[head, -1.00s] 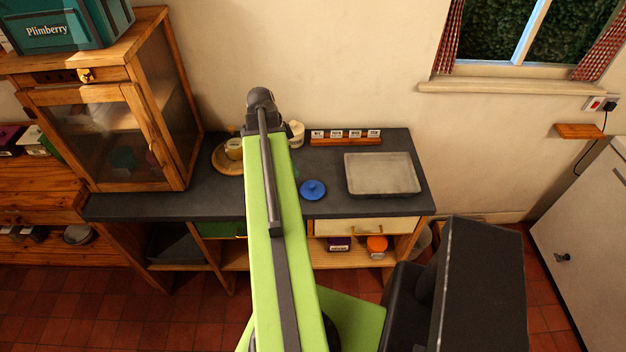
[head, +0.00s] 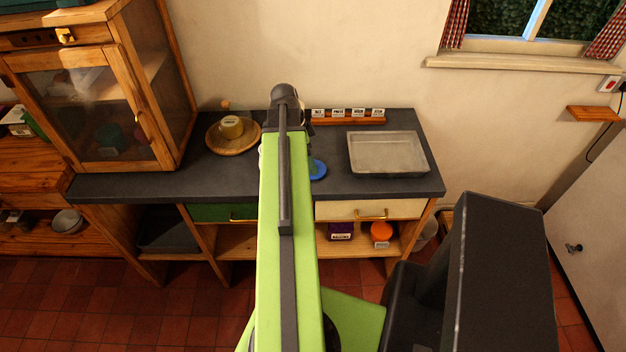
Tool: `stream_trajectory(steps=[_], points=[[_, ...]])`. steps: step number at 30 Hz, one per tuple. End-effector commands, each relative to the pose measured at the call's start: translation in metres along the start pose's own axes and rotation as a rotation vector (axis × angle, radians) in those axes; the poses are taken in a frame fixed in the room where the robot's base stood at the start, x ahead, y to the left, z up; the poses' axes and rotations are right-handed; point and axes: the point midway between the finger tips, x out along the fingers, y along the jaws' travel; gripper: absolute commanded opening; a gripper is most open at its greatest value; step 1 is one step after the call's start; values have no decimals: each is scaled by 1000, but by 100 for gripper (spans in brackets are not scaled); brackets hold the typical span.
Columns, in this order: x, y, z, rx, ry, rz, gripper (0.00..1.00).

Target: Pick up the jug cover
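A round blue lid (head: 319,169), which looks like the jug cover, lies on the dark worktop (head: 345,188) in the head view. It is just right of my green arm, and the arm hides its left part. My arm reaches forward over the worktop and ends in a dark joint near the wall. My gripper does not show, so its state and its distance from the lid cannot be seen. No jug can be made out clearly.
A grey tray (head: 388,153) stands right of the lid, with a wooden rack of small labelled blocks (head: 348,117) behind.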

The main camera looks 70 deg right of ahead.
Motion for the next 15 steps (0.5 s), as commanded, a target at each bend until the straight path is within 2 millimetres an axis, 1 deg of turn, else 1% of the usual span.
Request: stream_trajectory(steps=[1, 4, 6, 8, 12, 15], points=[[4, 0, 0, 0, 0, 0, 100], [2, 0, 0, 0, 0, 0, 100], [8, 0, 0, 0, 0, 0, 100], [16, -1, 1, 1, 0, 0, 100], [42, -4, 4, 2, 0, 0, 100], [55, -3, 3, 2, 0, 1, 100]])
